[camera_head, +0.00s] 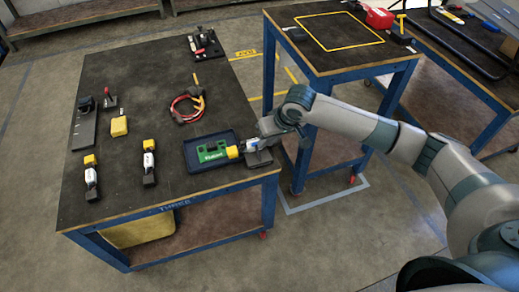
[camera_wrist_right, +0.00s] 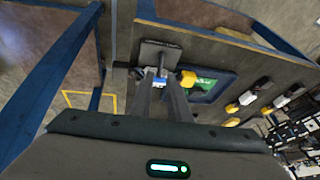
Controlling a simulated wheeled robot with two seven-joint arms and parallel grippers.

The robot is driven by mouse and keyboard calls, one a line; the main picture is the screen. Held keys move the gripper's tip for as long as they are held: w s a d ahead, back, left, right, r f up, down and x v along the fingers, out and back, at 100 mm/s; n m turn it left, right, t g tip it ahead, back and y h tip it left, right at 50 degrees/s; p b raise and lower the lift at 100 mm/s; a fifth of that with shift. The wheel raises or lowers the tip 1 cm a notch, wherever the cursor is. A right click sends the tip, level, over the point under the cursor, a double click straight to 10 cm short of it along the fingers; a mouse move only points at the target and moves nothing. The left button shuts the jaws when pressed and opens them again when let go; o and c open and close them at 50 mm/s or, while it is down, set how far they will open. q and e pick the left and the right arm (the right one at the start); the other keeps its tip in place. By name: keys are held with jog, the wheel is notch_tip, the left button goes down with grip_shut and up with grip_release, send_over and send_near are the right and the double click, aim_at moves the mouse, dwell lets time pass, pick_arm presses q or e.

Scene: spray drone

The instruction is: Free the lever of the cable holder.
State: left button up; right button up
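A dark holder (camera_head: 259,159) stands at the front right corner of the left table, beside the blue tray. It also shows in the wrist view as a dark plate (camera_wrist_right: 160,51). A small blue and white part (camera_wrist_right: 158,82) shows between my fingertips, with a yellow block (camera_wrist_right: 187,78) to its right. My right gripper (camera_wrist_right: 158,73) reaches down at this holder, its two fingers close together around the small part. I cannot tell whether they grip it or which part is the lever. In the head view my right gripper (camera_head: 262,143) partly hides the holder. My left gripper is not in view.
The blue tray (camera_head: 187,155) holds a green block (camera_head: 212,151). Two similar yellow-and-white holders (camera_head: 91,177) (camera_head: 149,162), a red cable loop (camera_head: 187,107) and a yellow block (camera_head: 119,126) are on the table. A second table (camera_head: 320,25) stands behind my right arm.

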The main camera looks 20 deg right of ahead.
aim_at(258, 151)
jog(key=x, duration=0.8)
grip_shut()
